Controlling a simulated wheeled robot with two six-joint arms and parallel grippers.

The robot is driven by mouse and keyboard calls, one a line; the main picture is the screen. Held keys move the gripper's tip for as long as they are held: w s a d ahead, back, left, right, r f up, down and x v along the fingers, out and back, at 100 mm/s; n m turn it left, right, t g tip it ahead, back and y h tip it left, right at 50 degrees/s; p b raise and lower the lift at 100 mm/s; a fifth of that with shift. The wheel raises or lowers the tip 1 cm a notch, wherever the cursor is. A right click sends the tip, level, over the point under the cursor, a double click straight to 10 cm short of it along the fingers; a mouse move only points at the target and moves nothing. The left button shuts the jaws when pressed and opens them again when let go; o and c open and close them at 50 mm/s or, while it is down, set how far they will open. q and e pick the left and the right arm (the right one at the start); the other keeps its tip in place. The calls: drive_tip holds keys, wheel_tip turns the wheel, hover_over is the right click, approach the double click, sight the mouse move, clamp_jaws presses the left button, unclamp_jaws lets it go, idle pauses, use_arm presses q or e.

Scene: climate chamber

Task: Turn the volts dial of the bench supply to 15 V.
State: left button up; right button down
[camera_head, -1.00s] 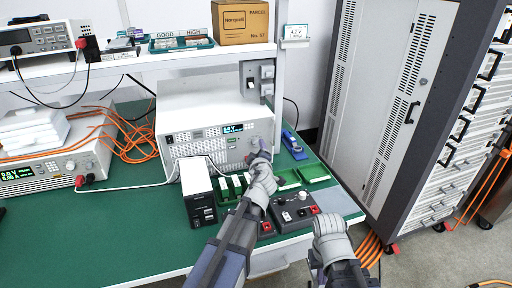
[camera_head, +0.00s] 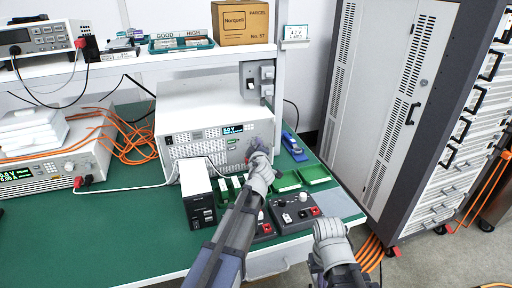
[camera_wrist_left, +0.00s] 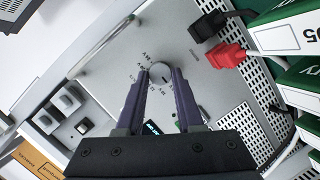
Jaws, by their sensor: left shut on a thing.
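The bench supply (camera_head: 172,108) is the wide white unit under the shelf, with a small lit display (camera_head: 232,129) whose figures are too small to read surely. Its round grey volts dial (camera_wrist_left: 160,71) shows in the left wrist view, ringed by printed marks. My left gripper (camera_head: 257,150) is at the right part of the front panel and hides the dial in the head view. In the left wrist view its two dark fingers (camera_wrist_left: 160,78) are shut on the dial, one on each side.
A white-topped black box (camera_head: 196,190), green trays (camera_head: 315,173) and a dark control box (camera_head: 296,212) stand close around my left arm. Red and black plugs (camera_wrist_left: 225,52) sit near the dial. A tall cabinet (camera_head: 380,90) stands at the right. The left table front is clear.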

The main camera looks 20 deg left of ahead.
use_arm(q)
clamp_jaws()
